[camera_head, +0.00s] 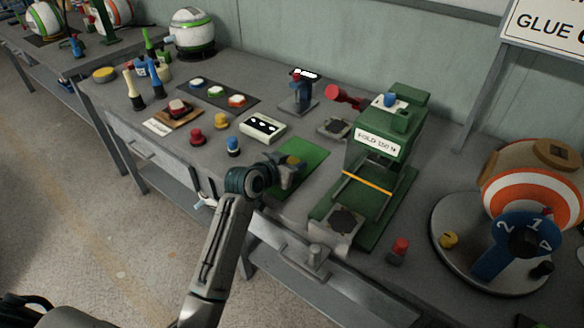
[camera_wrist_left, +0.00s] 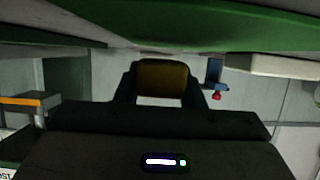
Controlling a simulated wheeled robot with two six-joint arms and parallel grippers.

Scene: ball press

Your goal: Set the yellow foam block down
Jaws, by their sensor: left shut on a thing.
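My left gripper (camera_head: 288,173) reaches in low over the front part of the green mat (camera_head: 313,155). In the left wrist view its two dark fingers stand on either side of the yellow foam block (camera_wrist_left: 162,79), and it is shut on the block. The block looks dull brown-yellow in shadow there; in the head view it is mostly hidden by the gripper. The green mat also fills the top of the wrist view (camera_wrist_left: 190,22), very near the block. I cannot tell whether the block touches it. My right gripper is not in view.
A green press (camera_head: 385,145) with a red handle stands right of the mat. Red, yellow and blue knobs sit to the left (camera_head: 195,136). A blue post (camera_head: 301,93) stands behind.

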